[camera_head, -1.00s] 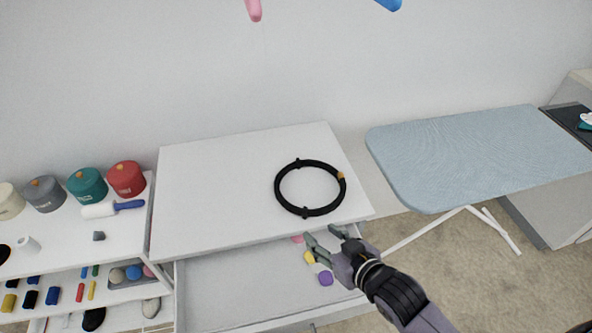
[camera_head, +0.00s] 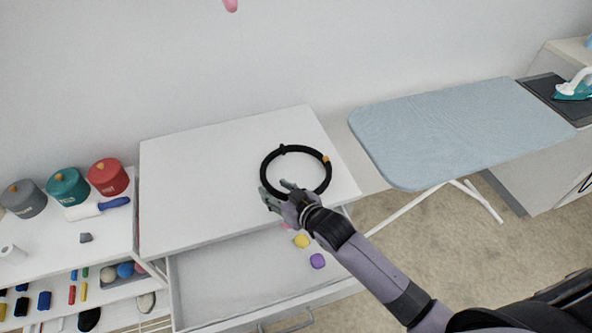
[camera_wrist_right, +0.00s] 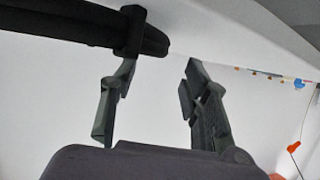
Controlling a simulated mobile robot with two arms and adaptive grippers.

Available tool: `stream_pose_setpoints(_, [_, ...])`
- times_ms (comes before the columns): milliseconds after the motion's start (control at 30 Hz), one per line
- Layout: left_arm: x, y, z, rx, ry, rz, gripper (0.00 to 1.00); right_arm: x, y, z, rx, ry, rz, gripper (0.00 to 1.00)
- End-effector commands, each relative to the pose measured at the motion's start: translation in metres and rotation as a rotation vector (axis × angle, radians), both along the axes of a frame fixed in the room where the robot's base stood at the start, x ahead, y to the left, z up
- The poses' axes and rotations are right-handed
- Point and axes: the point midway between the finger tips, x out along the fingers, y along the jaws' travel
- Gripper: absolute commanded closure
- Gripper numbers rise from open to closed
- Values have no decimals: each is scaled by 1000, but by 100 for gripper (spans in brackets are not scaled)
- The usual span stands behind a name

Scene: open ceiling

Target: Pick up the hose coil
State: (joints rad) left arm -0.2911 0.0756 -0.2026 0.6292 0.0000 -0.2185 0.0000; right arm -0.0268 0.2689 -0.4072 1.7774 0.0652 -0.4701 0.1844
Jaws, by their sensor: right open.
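The hose coil (camera_head: 295,148) is a black ring with a small orange-yellow patch, lying flat on the white cabinet top (camera_head: 200,180). My right gripper (camera_head: 275,193) is open at the near-left edge of the ring and hides part of it. In the right wrist view a thick black section of the coil (camera_wrist_right: 85,28) runs behind the left finger of the open gripper (camera_wrist_right: 155,100). The space between the fingers looks empty. I cannot tell whether the left finger touches the coil. My left gripper is not in view.
Below the top, an open drawer (camera_head: 215,283) holds a yellow item (camera_head: 301,241) and a purple item (camera_head: 317,261). A blue ironing board (camera_head: 450,130) stands to the right. A shelf with red (camera_head: 108,177) and teal (camera_head: 68,186) canisters stands to the left. The left part of the cabinet top is clear.

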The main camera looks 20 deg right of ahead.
Motion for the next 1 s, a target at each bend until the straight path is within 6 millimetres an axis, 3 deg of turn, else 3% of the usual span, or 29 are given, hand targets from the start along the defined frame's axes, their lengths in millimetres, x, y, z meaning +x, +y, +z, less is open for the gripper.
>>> stream_pose_setpoints(333, [-11, 5, 6, 7, 17, 2, 72, 39, 10, -16, 1, 0, 0, 57])
stream_pose_setpoints(667, [-15, 7, 6, 9, 24, 2, 72, 45, 12, -20, 0, 1, 0, 57])
stream_pose_setpoints(1000, [-14, 7, 6, 9, 22, 3, 72, 45, 12, -20, 0, 1, 0, 79])
